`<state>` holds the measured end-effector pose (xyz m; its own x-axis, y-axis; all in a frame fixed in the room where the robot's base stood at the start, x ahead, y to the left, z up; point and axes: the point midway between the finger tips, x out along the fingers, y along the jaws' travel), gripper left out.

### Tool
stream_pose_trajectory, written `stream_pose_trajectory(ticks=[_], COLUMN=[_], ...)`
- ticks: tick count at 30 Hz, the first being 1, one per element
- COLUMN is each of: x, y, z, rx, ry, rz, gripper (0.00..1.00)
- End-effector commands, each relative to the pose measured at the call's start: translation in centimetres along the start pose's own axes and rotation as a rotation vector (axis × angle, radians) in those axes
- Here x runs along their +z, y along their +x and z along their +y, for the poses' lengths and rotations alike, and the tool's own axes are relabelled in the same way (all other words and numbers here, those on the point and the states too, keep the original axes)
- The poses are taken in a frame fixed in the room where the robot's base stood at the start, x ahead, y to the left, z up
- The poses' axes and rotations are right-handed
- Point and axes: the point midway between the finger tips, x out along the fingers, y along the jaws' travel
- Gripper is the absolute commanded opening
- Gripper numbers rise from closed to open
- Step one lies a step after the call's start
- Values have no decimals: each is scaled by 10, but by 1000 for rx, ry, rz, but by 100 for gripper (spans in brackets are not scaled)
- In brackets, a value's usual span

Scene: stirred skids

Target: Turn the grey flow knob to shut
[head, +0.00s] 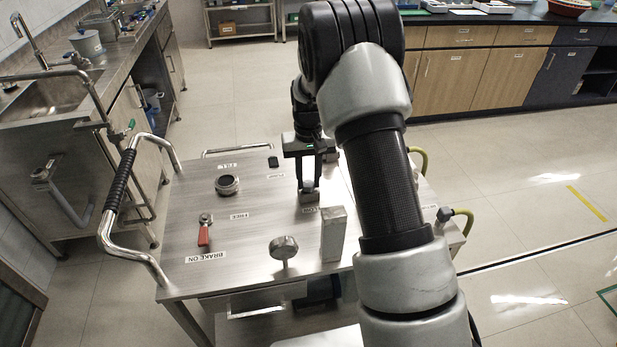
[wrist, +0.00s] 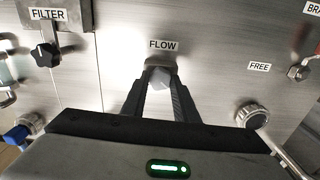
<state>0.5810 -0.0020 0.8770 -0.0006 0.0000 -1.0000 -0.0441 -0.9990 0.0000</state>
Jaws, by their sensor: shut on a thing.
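The grey flow knob (wrist: 160,78) sits just below the FLOW label (wrist: 163,45) in the wrist view. My gripper (wrist: 160,95) is shut on it, with one dark finger on each side. In the head view my gripper (head: 309,187) points down onto the steel top of the skid (head: 255,195). The knob is mostly hidden by the fingers there. Which way the knob is turned is hard to tell.
A black FILTER knob (wrist: 44,54) is at the wrist view's upper left. A round knurled fitting (head: 227,184), a red brake lever (head: 204,232), a round grey handle (head: 284,248) and an upright metal block (head: 334,234) stand on the skid top. A bent handrail (head: 120,180) runs along its left side.

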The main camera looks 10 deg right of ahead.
Motion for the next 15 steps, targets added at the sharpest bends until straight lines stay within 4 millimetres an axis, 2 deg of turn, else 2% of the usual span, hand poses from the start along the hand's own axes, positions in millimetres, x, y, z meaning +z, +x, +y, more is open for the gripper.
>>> stream_pose_trajectory(ticks=[15], x=[-1], y=[-2], z=[0], rx=[0], ry=[489], rz=[2], gripper=[4])
